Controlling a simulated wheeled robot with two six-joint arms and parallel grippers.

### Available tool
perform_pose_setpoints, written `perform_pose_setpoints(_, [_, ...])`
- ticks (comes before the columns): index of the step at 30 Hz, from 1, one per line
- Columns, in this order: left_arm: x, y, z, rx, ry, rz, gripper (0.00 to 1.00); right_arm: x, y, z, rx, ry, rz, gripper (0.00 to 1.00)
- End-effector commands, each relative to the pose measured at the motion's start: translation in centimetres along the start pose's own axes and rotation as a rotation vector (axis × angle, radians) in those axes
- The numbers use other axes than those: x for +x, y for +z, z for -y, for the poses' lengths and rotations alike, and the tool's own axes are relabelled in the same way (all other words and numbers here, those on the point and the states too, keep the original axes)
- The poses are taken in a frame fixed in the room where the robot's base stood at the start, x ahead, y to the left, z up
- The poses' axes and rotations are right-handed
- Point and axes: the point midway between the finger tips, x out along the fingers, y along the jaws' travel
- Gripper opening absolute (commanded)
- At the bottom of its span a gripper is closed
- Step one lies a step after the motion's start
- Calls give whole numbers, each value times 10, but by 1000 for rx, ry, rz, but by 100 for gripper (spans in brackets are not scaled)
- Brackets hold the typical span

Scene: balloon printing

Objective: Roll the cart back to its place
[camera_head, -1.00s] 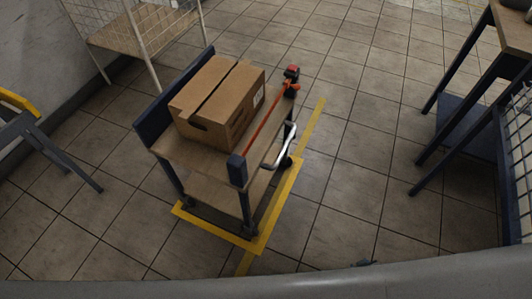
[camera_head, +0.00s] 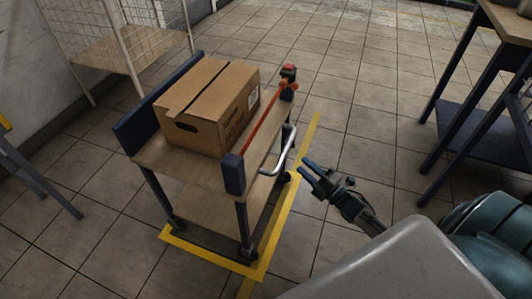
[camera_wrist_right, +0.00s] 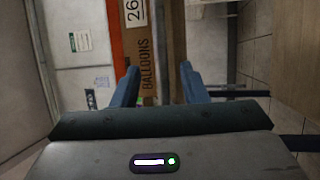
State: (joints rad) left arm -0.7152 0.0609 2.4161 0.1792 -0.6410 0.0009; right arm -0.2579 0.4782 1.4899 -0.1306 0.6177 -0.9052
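The cart (camera_head: 165,155) has wooden shelves, dark blue posts and a blue end panel. It stands upright at left of centre in the head view, carrying a cardboard box (camera_head: 195,138). Its silver handle (camera_head: 286,152) is on its right side. A yellow floor outline (camera_head: 212,254) runs along the cart's near and right sides; its far part is hidden. My right gripper (camera_head: 305,170) is open and empty, just right of the handle and apart from it. In the right wrist view its spread blue fingers (camera_wrist_right: 158,84) frame the box's "BALLOONS" print beyond. My left gripper is not in view.
A white wire rack (camera_head: 110,55) stands behind the cart at upper left. A dark-legged table (camera_head: 465,115) stands at right. A dark frame (camera_head: 35,175) is at the left edge. Tiled floor (camera_head: 375,130) between cart and table is clear.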

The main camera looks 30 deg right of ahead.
Motion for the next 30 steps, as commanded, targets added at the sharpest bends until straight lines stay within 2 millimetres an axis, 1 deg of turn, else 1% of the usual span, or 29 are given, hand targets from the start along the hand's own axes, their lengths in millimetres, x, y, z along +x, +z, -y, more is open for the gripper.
perform_pose_setpoints(1, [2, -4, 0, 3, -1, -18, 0, 10, 0, -1, 0, 5, 1, 40])
perform_pose_setpoints(6, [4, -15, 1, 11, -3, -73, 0, 44, 0, -1, 1, 5, 2, 40])
perform_pose_setpoints(9, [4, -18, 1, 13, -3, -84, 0, 61, 0, 0, 2, 2, 3, 40])
perform_pose_setpoints(13, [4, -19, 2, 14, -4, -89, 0, 80, 1, 0, 3, 2, 3, 40])
perform_pose_setpoints(18, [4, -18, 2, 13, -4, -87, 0, 92, 1, 0, 3, -1, 3, 40])
perform_pose_setpoints(27, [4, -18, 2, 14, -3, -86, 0, 93, 1, 1, 4, -2, 3, 40])
perform_pose_setpoints(29, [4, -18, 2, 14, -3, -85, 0, 93, 1, 1, 4, -2, 3, 28])
perform_pose_setpoints(30, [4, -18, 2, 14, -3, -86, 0, 93, 1, 1, 4, -2, 3, 20])
